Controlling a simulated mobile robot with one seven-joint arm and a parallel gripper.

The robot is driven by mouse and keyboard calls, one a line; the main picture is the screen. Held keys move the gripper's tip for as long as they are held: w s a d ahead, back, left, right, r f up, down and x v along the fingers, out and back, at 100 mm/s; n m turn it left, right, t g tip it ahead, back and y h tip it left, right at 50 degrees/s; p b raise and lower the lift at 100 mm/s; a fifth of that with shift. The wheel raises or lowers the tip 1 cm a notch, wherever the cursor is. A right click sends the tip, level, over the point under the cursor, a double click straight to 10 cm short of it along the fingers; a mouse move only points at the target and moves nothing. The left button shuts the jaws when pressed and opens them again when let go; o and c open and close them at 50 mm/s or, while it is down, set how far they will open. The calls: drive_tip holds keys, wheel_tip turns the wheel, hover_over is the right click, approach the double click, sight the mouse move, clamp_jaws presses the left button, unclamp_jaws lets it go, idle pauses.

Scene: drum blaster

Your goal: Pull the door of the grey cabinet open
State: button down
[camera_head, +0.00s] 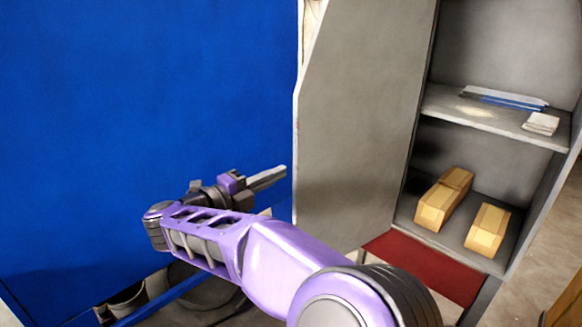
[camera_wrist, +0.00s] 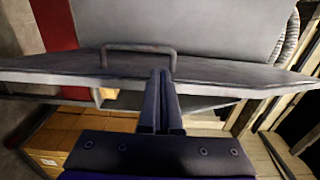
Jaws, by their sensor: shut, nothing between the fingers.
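The grey cabinet (camera_head: 495,40) stands at the right of the head view with its inside exposed. Its grey door (camera_head: 360,120) stands swung out to the left of the opening. The door (camera_wrist: 225,70) crosses the wrist view, with its bar handle (camera_wrist: 140,48) on the upper face. My gripper (camera_head: 284,172) is just left of the door's free edge in the head view. In the wrist view my gripper (camera_wrist: 161,75) is shut and empty, its tips by the handle's right end; I cannot tell whether they touch. The handle is hidden in the head view.
A large blue panel (camera_head: 150,100) fills the left, close behind my arm. Inside the cabinet, a shelf (camera_head: 465,116) holds flat items, and two yellowish boxes (camera_head: 445,198) (camera_head: 488,229) sit below it. A red strip (camera_head: 425,265) runs along the cabinet's base.

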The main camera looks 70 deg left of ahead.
drive_tip(key=v, duration=1.1)
drive_tip(key=shift+s, duration=0.2)
drive_tip(key=shift+d+f, duration=0.1)
